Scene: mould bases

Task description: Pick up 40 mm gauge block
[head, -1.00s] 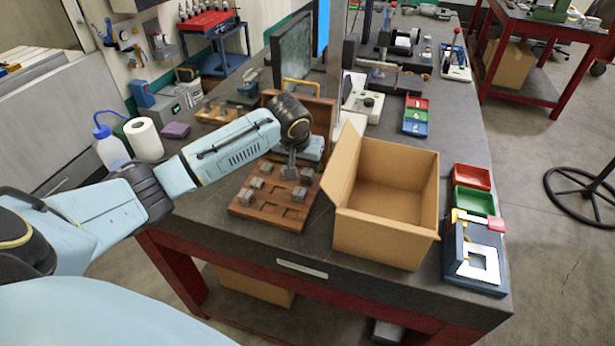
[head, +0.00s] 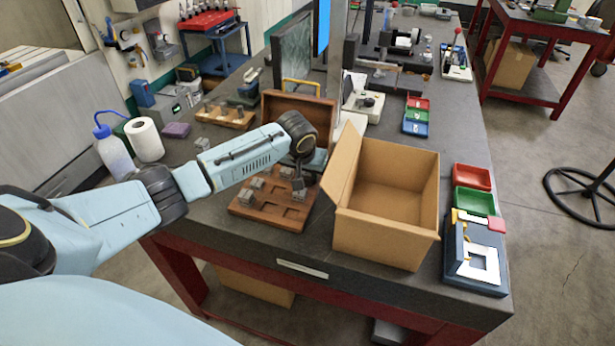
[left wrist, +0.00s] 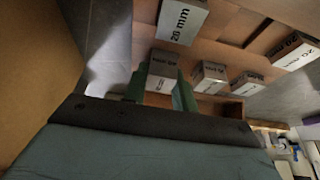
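A wooden tray (head: 243,212) holds several small grey steel gauge blocks. My left gripper (head: 299,181) points down at the tray's right part. In the left wrist view its green fingers (left wrist: 161,88) lie on either side of a grey block (left wrist: 162,70). That block's label is too small to read. The view does not show whether the fingers press on it. Blocks labelled 20 mm (left wrist: 183,20) stand at the top, with another at the right (left wrist: 294,52). Two smaller-labelled blocks (left wrist: 209,76) stand to the right of the fingers. My right gripper is not in view.
An open cardboard box (head: 385,228) stands close to the right of the tray, with a flap leaning towards my left gripper. An open wooden case (head: 297,108) stands behind. Red (head: 472,177) and green bins (head: 474,201) lie further right. The bench front edge is close to the tray.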

